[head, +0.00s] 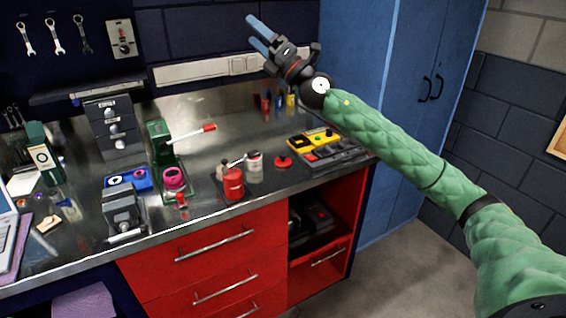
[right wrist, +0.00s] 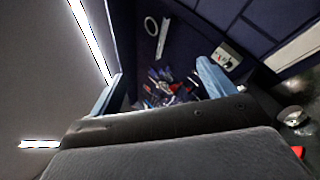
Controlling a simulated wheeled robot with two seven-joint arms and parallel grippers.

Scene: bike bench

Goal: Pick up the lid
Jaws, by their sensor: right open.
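The fingers also show in the right wrist view (right wrist: 160,88), where the lid cannot be made out. My left gripper is not in view.
A red can (head: 233,184) stands left of the jar. A yellow and black device (head: 325,146) is right of the lid. A green press (head: 160,147) and a grey vise (head: 122,211) stand further left. Bench behind the lid is mostly clear.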

